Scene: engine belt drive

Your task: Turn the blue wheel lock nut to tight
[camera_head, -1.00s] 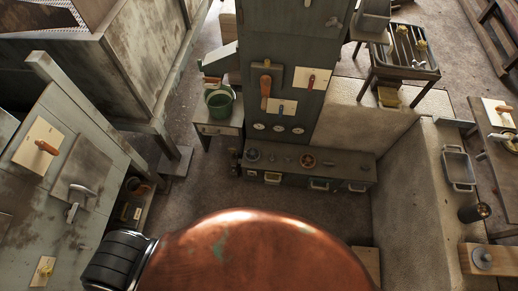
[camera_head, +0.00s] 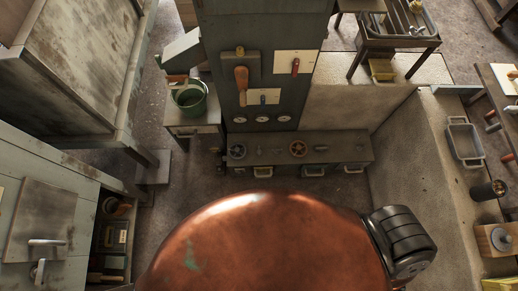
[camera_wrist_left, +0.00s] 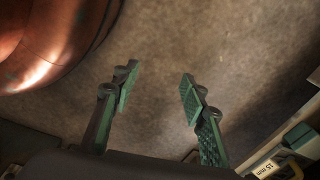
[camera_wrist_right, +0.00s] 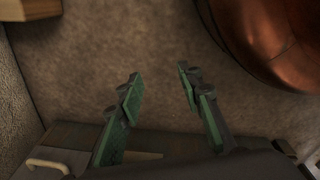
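A small dark blue-grey handwheel (camera_head: 237,151) sits at the left end of the low bench top in the head view. I take it to be the blue wheel, but the colour is faint. Its lock nut is too small to make out. A red-brown handwheel (camera_head: 298,148) sits to its right on the same bench. My left gripper (camera_wrist_left: 158,75) is open and empty above bare floor in the left wrist view. My right gripper (camera_wrist_right: 160,74) is open and empty in the right wrist view, also over floor. Neither gripper shows in the head view, and both are apart from the wheels.
The low bench (camera_head: 270,143) stands against a dark panel (camera_head: 220,60) with levers and gauges. A green bucket (camera_head: 188,97) stands on a small cabinet left of it. A pale wall (camera_head: 420,150) bounds the right side. Floor before the bench is clear.

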